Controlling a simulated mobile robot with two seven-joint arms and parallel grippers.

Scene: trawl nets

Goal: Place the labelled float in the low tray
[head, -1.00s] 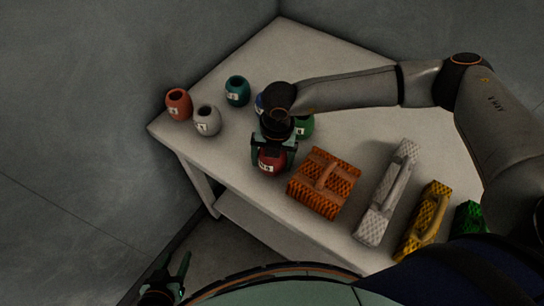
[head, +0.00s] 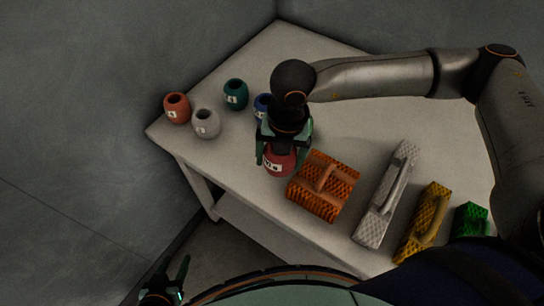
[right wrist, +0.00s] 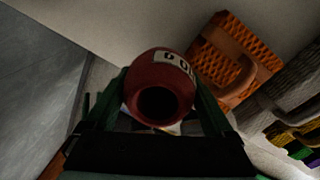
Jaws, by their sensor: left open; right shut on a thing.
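My right gripper (head: 278,150) is shut on a dark red, barrel-shaped float (head: 279,162) with a white label. It seems to hold the float a little above the table, just left of an orange mesh basket (head: 312,198) with a handle. In the right wrist view the float (right wrist: 160,92) sits between the two fingers, its dark opening facing the camera and its label (right wrist: 172,58) partly visible. I cannot tell for certain which basket is the low tray. My left gripper (head: 172,282) is open and empty at the lower left, away from the table.
An orange-red float (head: 177,109), a white float (head: 206,124), a teal float (head: 236,95) and a partly hidden blue float (head: 262,104) stand on the table (head: 350,120). White (head: 385,195), yellow (head: 424,220) and green (head: 471,219) mesh baskets stand at the right.

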